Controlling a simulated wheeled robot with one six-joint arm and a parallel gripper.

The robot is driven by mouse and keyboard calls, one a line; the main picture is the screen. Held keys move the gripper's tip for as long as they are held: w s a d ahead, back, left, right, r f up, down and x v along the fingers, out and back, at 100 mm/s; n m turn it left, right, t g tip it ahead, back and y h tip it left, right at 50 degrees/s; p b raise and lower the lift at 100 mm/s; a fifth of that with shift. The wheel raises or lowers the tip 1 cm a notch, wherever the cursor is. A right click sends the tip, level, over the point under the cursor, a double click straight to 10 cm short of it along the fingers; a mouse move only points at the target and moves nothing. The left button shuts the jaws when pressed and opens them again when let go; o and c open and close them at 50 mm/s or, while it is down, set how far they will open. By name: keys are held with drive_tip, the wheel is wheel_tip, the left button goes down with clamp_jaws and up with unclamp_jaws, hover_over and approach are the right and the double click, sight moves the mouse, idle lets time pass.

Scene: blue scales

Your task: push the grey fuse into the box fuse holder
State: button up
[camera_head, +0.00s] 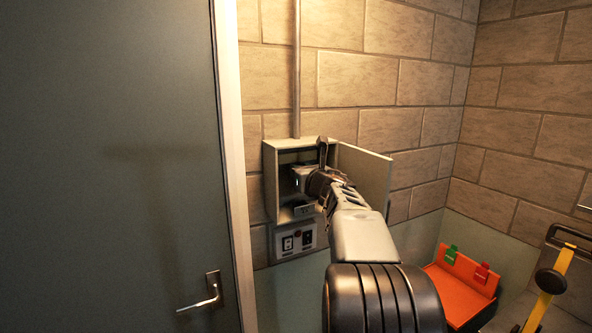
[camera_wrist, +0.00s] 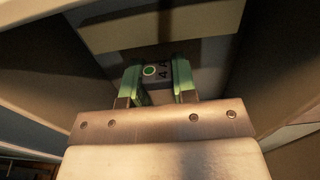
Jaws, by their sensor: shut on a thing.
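The fuse box (camera_head: 269,185) is an open grey wall box with its door (camera_head: 366,176) swung out to the right. My gripper (camera_head: 300,178) reaches into the box. In the wrist view my gripper (camera_wrist: 157,80) has its green-lined fingers shut on the grey fuse (camera_wrist: 155,73), which shows a green ring and dark marks. The fuse is between the two fingers, in front of a pale panel inside the box. The box fuse holder cannot be made out clearly, and I cannot tell whether the fuse touches it. In the head view my arm hides the fuse.
A panel with switches (camera_head: 296,241) sits under the box. A grey door with a handle (camera_head: 206,297) stands on the left. An orange tray (camera_head: 455,296) with a green clip (camera_head: 451,254) and a red clip (camera_head: 481,273) is at lower right. A yellow-handled thing (camera_head: 550,285) is beside it.

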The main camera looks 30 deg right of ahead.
drive_tip(key=shift+s+d, duration=0.1)
drive_tip(key=shift+d, duration=0.1)
drive_tip(key=shift+f, duration=0.15)
drive_tip(key=shift+f+b, duration=2.25)
drive_tip(key=shift+f, duration=0.55)
drive_tip(key=shift+a+b, duration=0.1)
drive_tip(key=shift+b, duration=0.55)
idle(0.4)
drive_tip(key=shift+f+b, duration=0.65)
drive_tip(key=shift+b, duration=0.1)
idle(0.4)
drive_tip(key=o, duration=1)
drive_tip(key=s+b, duration=0.1)
drive_tip(key=s, duration=0.3)
drive_tip(key=s+a+b, duration=0.1)
drive_tip(key=s, duration=0.4)
drive_tip(key=s+a+b, duration=0.1)
drive_tip(key=s, duration=0.3)
drive_tip(key=shift+s, duration=0.4)
